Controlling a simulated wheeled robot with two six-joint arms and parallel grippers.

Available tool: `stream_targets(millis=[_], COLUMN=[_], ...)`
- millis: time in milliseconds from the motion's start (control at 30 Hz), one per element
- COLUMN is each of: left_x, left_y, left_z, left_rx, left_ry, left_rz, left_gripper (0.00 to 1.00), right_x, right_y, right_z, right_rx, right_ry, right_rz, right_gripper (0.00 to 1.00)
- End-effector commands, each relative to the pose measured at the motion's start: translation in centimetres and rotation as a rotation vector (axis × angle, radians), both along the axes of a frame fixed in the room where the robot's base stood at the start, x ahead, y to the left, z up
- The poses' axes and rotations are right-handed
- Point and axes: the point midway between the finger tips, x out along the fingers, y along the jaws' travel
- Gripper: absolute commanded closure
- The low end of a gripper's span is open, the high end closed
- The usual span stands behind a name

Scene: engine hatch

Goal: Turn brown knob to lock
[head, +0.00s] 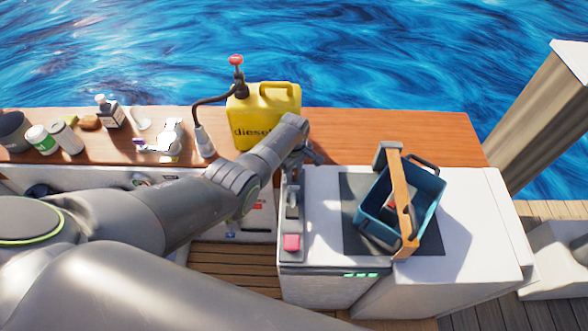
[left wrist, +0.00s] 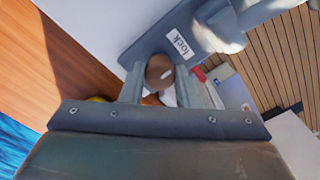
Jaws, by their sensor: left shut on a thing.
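The brown knob (left wrist: 159,72) sits between the two fingers of my left gripper (left wrist: 160,80) in the left wrist view, and the gripper is shut on it. A grey plate with a white "lock" label (left wrist: 180,44) lies just beyond the knob. In the head view my left gripper (head: 298,160) is at the back left corner of the white hatch box (head: 322,215), where the knob is hidden behind the gripper and arm. My right gripper is not in view.
A blue crate (head: 437,190) with a wooden handle stands on a dark mat (head: 350,190) on the box. A yellow diesel can (head: 270,105) stands close behind my left arm. A red button (head: 291,242) is near the front. Bottles and cups (head: 62,137) stand at the left.

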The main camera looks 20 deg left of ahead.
Motion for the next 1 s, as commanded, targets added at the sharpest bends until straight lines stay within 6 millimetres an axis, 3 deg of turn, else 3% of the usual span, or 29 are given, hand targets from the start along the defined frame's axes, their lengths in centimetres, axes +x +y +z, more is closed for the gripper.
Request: stream_targets(millis=[33,67,200,567,1000], left_x=[0.1,0.1,0.1,0.1,0.0], left_y=[0.0,0.1,0.0,0.0,0.0], left_z=[0.1,0.1,0.1,0.4,6.1], left_rx=[0.002,0.002,0.001,0.000,0.000], left_ry=[-0.003,-0.003,-0.002,-0.002,-0.004], left_rz=[-0.001,-0.001,-0.001,-0.001,-0.001], left_gripper=[0.94,0.68,0.50,0.50,0.50], right_x=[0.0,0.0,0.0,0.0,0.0], right_y=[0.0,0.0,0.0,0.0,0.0], right_z=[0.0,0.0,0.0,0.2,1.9], right_rx=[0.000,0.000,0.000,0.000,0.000], right_ry=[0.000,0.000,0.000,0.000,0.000], right_rz=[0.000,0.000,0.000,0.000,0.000], right_gripper=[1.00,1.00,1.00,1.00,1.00])
